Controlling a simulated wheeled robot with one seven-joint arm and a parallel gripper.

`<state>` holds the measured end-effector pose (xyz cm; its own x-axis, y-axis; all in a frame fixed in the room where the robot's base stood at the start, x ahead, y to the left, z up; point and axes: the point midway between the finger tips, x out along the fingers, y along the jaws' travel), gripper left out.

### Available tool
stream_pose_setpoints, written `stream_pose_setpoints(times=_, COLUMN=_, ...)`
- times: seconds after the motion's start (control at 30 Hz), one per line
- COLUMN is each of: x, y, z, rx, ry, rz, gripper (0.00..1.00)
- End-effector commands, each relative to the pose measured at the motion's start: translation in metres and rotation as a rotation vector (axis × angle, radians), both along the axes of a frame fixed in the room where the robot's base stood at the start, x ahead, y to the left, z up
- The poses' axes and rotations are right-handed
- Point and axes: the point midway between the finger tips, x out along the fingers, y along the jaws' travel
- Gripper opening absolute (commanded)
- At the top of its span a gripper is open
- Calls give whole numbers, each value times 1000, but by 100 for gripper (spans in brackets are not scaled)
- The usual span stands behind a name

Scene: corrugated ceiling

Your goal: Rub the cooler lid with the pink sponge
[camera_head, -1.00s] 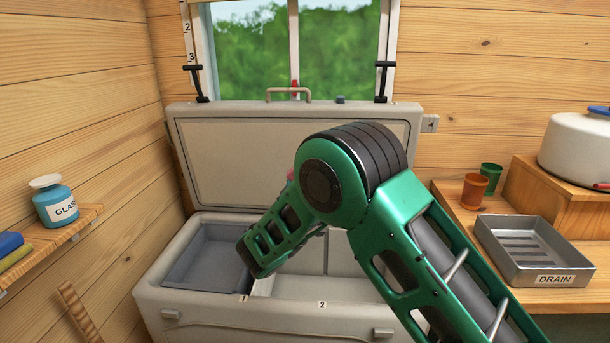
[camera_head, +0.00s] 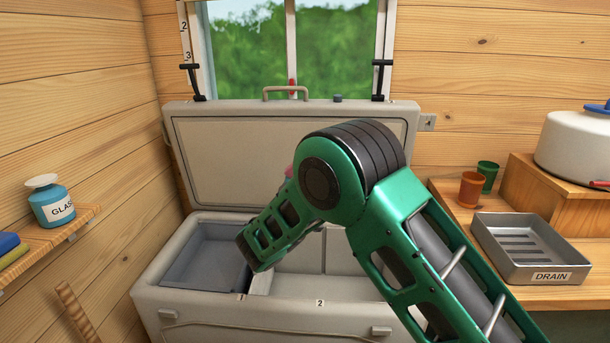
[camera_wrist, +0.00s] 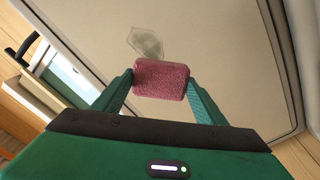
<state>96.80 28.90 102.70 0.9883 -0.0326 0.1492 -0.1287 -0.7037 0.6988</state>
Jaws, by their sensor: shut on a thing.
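The cooler lid (camera_head: 225,160) stands open and upright at the back of the cooler, below the window. Its inner panel (camera_wrist: 215,50) fills most of the wrist view. The pink sponge (camera_wrist: 161,80) is between the fingers of my gripper (camera_wrist: 161,85), which is shut on it. The sponge is in front of the lid's inner panel; I cannot tell whether it touches. A greyish see-through smudge (camera_wrist: 145,43) shows on the panel just beyond the sponge. In the head view my arm hides the gripper and nearly all of the sponge; a small pink bit (camera_head: 289,171) shows.
The open cooler (camera_head: 180,305) has a grey tray (camera_head: 205,262) in its left part. A drain tray (camera_head: 535,262), two cups (camera_head: 472,189) and a white pot (camera_head: 575,150) stand on the right. A blue bottle (camera_head: 50,203) stands on the left shelf.

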Motion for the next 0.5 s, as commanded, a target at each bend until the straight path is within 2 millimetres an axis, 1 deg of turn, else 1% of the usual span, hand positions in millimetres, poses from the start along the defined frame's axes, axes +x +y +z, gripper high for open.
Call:
stream_pose_setpoints(times=0.03, x=6, y=-1, z=2, rx=2, ry=-1, rz=-1, gripper=48)
stream_pose_setpoints(times=0.3, x=32, y=-2, z=6, rx=2, ry=3, rz=0, gripper=48)
stream_pose_setpoints(times=0.5, x=44, y=-2, z=8, rx=2, ry=6, rz=2, gripper=48)
